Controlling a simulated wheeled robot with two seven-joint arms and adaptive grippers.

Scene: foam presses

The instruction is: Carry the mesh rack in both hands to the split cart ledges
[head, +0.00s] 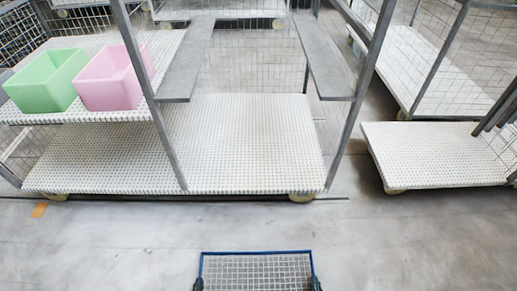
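The mesh rack (257,271), a wire grid with a blue rim, is at the bottom middle of the head view, its near part cut off by the picture edge. My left gripper (198,285) is at its left side and my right gripper (316,284) at its right side. Only their dark tips show, and they appear closed on the rack's sides. The split cart ledges are two grey strips, a left ledge (188,62) and a right ledge (322,60), with an open gap between them. They are ahead of the rack, above the cart's white lower deck (255,145).
A green bin (42,88) and a pink bin (110,85) stand on the cart's left shelf. Grey posts (150,95) and (352,105) flank the ledge bay. Another cart (435,155) stands at right. Bare floor (130,240) lies between rack and cart.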

